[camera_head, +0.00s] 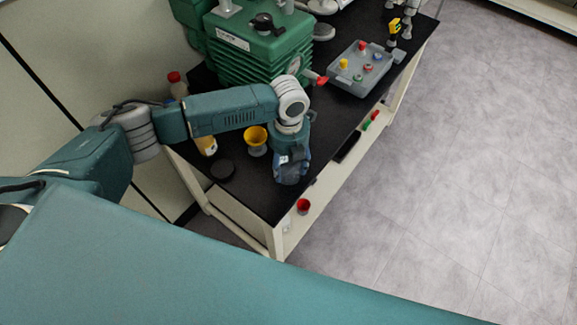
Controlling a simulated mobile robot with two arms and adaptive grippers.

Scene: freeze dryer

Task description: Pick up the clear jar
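My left arm reaches in from the left over the black bench top. My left gripper (291,172) points down near the bench's front edge, seen from above. Its fingers are hidden or too small to make out, so I cannot tell if it is open or shut. A bluish, glassy-looking shape shows around its lower end; I cannot tell whether this is the clear jar or part of the gripper. A yellow funnel-shaped cup (256,135) on a greyish base stands just left of the gripper. A dark round disc (222,169) lies further left. My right gripper is not in view.
A green ribbed machine (255,45) stands on the bench (262,195) behind my arm. A grey tray (354,82) with small coloured items sits at the back right. A red-capped bottle (177,85) is by the wall. A red cup (303,206) is on the lower shelf. Floor to the right is clear.

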